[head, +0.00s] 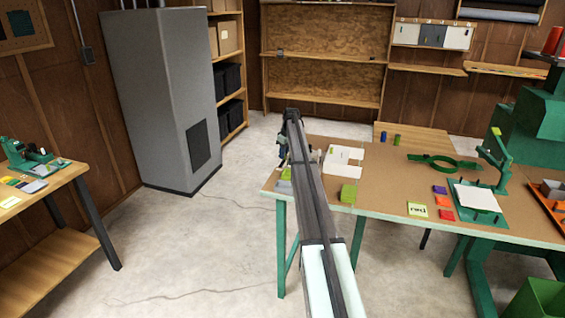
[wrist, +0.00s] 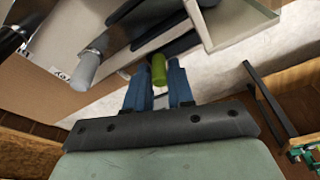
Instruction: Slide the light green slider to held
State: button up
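The light green slider's knob (wrist: 158,70) shows in the wrist view as a small upright cylinder. My gripper (wrist: 158,78) has its two blue fingers close on either side of it, with no clear gap, and looks shut on it. A grey knob (wrist: 87,68) stands to the left, apart from my fingers, near small white labels (wrist: 60,73). The word "held" cannot be read.
A white panel (head: 343,155) and a yellow-green block (head: 349,193) lie just right of my arm. A grey cabinet (head: 165,100) stands behind at left. The floor left of the bench is clear.

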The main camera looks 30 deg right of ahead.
grip_shut()
jog(key=shift+w+d, duration=1.05)
jog(key=shift+w, duration=0.05)
jog(key=shift+o, duration=2.1)
grip_release()
jog(key=shift+r, duration=0.1)
jog(key=shift+r, duration=2.9)
jog(key=shift+r, duration=0.1)
jog(key=shift+r, duration=1.9)
